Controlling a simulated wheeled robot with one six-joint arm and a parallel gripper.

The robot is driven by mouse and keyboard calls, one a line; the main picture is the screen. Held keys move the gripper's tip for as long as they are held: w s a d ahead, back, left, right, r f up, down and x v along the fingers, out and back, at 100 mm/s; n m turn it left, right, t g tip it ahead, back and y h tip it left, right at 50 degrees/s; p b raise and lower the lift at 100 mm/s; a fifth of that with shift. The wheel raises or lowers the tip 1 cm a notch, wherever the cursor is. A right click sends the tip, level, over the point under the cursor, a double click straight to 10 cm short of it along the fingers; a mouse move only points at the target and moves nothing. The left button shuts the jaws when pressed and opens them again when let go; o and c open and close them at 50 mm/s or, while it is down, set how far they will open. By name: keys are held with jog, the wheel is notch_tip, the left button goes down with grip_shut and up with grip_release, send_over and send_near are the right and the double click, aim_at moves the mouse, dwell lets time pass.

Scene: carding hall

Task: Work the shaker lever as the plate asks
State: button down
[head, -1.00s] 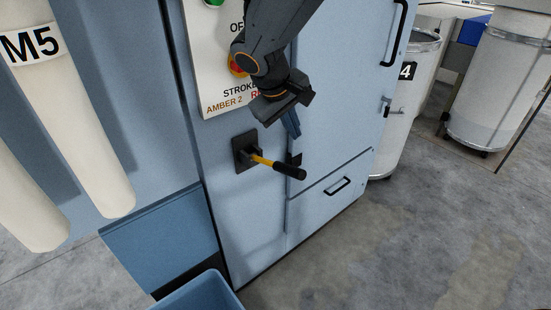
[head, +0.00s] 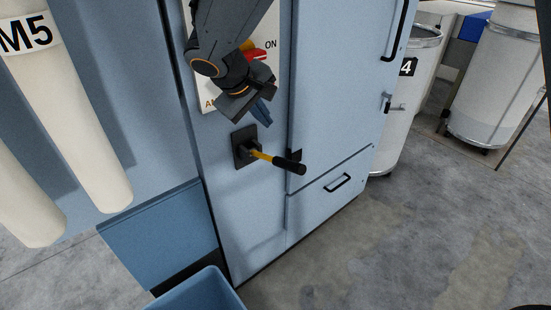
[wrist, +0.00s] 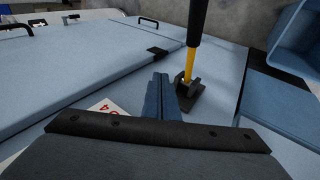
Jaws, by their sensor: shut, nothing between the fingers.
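The shaker lever (head: 262,155) has a yellow shaft and a black grip, and sticks out from a dark square mount (head: 243,148) on the light blue cabinet. In the wrist view the lever (wrist: 191,61) stands just right of my fingers. My gripper (head: 262,113) is shut and empty, a little above the lever mount, apart from the lever as far as I can tell. The white plate (head: 268,28) is mostly hidden behind my arm; "ON" and part of a red shape show. A corner of the plate (wrist: 108,108) shows in the wrist view.
The cabinet door (head: 335,90) and a drawer with a black handle (head: 338,184) are right of the lever. A blue bin (head: 200,292) stands on the floor below. White cans stand at right, one marked 4 (head: 408,67). Pale tubes marked M5 (head: 25,35) hang at left.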

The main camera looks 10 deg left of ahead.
aim_at(271, 158)
jog(key=f, duration=0.1)
jog(key=f+b, duration=0.1)
jog(key=d+f+b, duration=0.1)
jog(key=shift+s+f, duration=0.35)
jog(key=shift+f, duration=0.05)
jog(key=shift+s+d+f+b, duration=0.15)
jog(key=shift+s+f+b, duration=0.05)
jog(key=shift+f+b, duration=0.4)
jog(key=shift+s+d+f+b, duration=0.15)
jog(key=shift+f+b, duration=0.35)
jog(key=shift+b, duration=0.05)
jog(key=shift+f, duration=0.1)
dwell(0.8)
jog(key=shift+d+f+b, duration=0.15)
jog(key=shift+f+b, duration=0.15)
jog(key=shift+b, duration=0.15)
